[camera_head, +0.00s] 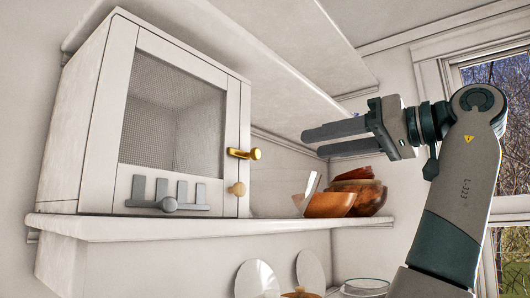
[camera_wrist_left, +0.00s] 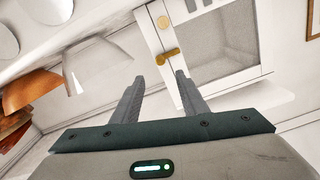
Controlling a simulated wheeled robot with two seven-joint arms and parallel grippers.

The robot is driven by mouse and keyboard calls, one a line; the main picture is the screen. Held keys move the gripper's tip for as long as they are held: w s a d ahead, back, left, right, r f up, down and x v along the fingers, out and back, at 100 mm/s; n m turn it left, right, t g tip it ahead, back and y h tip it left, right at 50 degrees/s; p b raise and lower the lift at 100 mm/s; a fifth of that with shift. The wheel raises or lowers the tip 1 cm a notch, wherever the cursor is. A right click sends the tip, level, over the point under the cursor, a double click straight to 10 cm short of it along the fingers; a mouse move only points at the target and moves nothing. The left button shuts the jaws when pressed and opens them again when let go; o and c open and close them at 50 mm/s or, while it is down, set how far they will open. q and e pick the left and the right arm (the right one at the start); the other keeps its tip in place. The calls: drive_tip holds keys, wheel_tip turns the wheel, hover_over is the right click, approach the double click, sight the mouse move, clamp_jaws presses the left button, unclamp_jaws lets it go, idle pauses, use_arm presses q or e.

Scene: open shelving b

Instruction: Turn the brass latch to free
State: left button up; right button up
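The brass latch (camera_head: 244,154) sits on the right edge of the door of a white cabinet (camera_head: 98,110) and lies roughly level, its rounded end pointing right. In the left wrist view the latch (camera_wrist_left: 168,54) shows beyond the fingertips, roughly between them. My left gripper (camera_head: 312,144) is open and empty, to the right of the latch and clear of it. Its two fingers also show apart in the left wrist view (camera_wrist_left: 159,77). The mesh-panelled door looks closed. My right gripper is in neither view.
A round wooden knob (camera_head: 237,189) is below the latch. A grey bar with upright prongs (camera_head: 168,204) is at the door's bottom. Wooden bowls (camera_head: 330,204) stand on the shelf (camera_head: 130,228) right of the cabinet. An upper shelf (camera_head: 285,70) hangs above my gripper.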

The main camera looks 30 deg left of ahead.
sight(257, 155)
use_arm(q)
drive_tip(key=a+p, duration=0.1)
drive_tip(key=a, duration=0.3)
drive_tip(key=a+p, duration=0.2)
drive_tip(key=a, duration=0.3)
drive_tip(key=w+a+p, duration=0.1)
drive_tip(key=a+p, duration=0.1)
drive_tip(key=a, duration=0.3)
drive_tip(key=shift+a, duration=0.15)
clamp_jaws()
